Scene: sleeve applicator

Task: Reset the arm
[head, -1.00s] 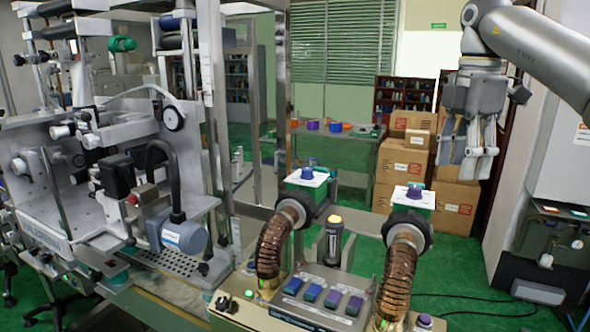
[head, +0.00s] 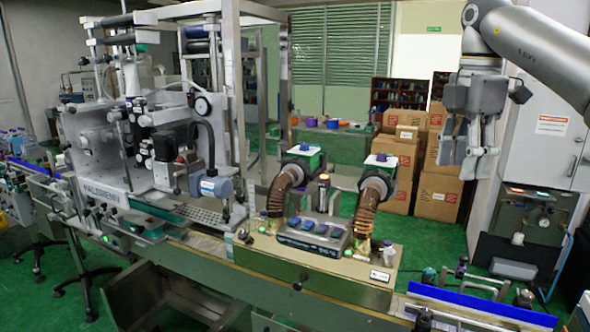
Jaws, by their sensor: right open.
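My right gripper (head: 478,140) is at the upper right of the head view, hanging from the arm that comes in from the top right. Its fingers point down and are apart, with nothing between them. It hangs in the air in front of stacked cardboard boxes, touching nothing that I can see. My left gripper and left arm are not in view.
The sleeve applicator (head: 110,150) stands at the left. A metal control box (head: 330,262) with two brown hoses (head: 279,190) sits in the middle front. A blue-railed conveyor (head: 478,306) runs at lower right. Cardboard boxes (head: 402,170) stand behind. Green floor shows between.

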